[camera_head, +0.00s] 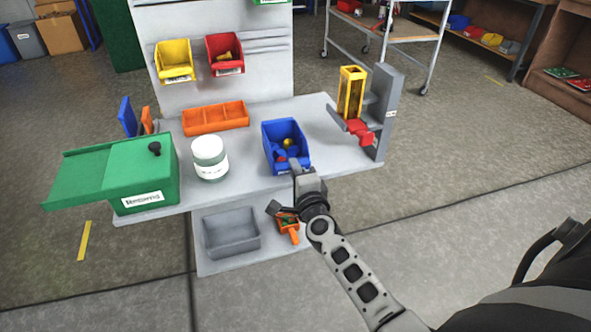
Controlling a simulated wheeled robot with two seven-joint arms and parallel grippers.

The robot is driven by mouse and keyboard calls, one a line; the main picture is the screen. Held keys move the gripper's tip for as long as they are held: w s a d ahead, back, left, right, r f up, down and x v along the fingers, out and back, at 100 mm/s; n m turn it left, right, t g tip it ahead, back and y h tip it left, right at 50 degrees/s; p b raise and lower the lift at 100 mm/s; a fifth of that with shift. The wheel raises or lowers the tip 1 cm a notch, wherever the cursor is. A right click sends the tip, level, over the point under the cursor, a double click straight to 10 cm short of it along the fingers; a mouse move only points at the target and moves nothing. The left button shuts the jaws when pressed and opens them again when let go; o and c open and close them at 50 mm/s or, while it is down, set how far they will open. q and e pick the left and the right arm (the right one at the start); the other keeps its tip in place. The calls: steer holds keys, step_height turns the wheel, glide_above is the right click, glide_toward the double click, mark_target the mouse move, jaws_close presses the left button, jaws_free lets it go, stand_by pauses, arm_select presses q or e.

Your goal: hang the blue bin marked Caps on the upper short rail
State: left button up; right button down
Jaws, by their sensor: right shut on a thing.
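The blue bin (272,133) is on the grey bench, right of the white jar, with small red and yellow caps inside. My right gripper (295,166) is shut on the bin's near wall. The bin's front label is mostly hidden by the gripper, so I cannot read it. The bin seems to rest on or just above the bench top. The upright grey panel has short rails (266,40) right of the hanging red bin (225,54). That stretch is empty. My left gripper is not in view.
A yellow bin (174,61) hangs beside the red one. An orange tray (215,118), white jar (210,158) and green box (143,172) stand left. A grey stand (381,112) with a yellow holder (351,92) stands right. A grey tray (231,233) sits on the lower shelf.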

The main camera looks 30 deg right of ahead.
steer(key=v, duration=1.2)
steer(key=shift+p, duration=0.45)
stand_by(0.8)
